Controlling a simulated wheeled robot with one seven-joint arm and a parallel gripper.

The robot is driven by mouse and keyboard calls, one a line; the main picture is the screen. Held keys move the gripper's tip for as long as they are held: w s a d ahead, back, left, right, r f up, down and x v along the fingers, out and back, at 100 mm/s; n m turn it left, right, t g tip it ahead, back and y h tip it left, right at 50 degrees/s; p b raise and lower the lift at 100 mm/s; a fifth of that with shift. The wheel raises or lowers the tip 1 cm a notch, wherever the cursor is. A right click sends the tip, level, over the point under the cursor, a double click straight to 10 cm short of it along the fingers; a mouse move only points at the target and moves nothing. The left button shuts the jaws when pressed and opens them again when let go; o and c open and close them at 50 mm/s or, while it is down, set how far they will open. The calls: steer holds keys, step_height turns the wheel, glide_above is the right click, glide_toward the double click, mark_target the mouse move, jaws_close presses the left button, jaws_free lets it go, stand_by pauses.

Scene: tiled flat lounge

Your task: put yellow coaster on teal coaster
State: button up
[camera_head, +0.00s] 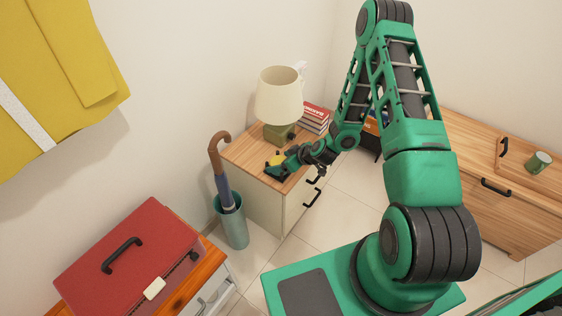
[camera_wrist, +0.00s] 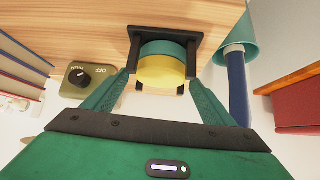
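In the wrist view the round yellow coaster (camera_wrist: 162,72) lies between the fingers of my gripper (camera_wrist: 160,76). The teal coaster (camera_wrist: 162,48) shows as a curved strip just beyond the yellow one, which hides most of it. I cannot tell whether the two touch. A black holder with upright posts (camera_wrist: 165,32) frames both coasters. My fingers are spread apart on either side, with the yellow coaster narrower than the gap. In the head view my gripper (camera_head: 284,164) is low at the cabinet's front left, and the yellow coaster (camera_head: 277,159) shows beside it.
The wooden cabinet top (camera_head: 245,152) carries a lamp (camera_head: 279,100) and stacked books (camera_head: 314,117) behind my gripper. An umbrella stand (camera_head: 233,225) is close on the left. A red case (camera_head: 130,255) stands at front left. A green mug (camera_head: 538,162) is far right.

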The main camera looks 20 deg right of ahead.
steer(key=s+d+r+m+g+h, duration=0.1)
steer(key=s+d+r+m+g, duration=0.1)
steer(key=s+d+r, duration=0.6)
steer(key=s+d+r+m+g+h, duration=0.15)
steer(key=s+r, duration=0.45)
steer(key=r, duration=0.6)
steer(key=s+d+r+m+g+h, duration=0.1)
steer(key=s+d+r+g+h, duration=0.1)
steer(key=s+d+r, duration=0.55)
steer(key=s+r+m+g, duration=0.1)
steer(key=s+r+m, duration=0.3)
steer(key=s, duration=0.5)
steer(key=s+r+m+g, duration=0.1)
steer(key=s+r+m, duration=0.3)
steer(key=s+r, duration=0.4)
steer(key=shift+s+r, duration=0.4)
steer(key=shift+r, duration=0.3)
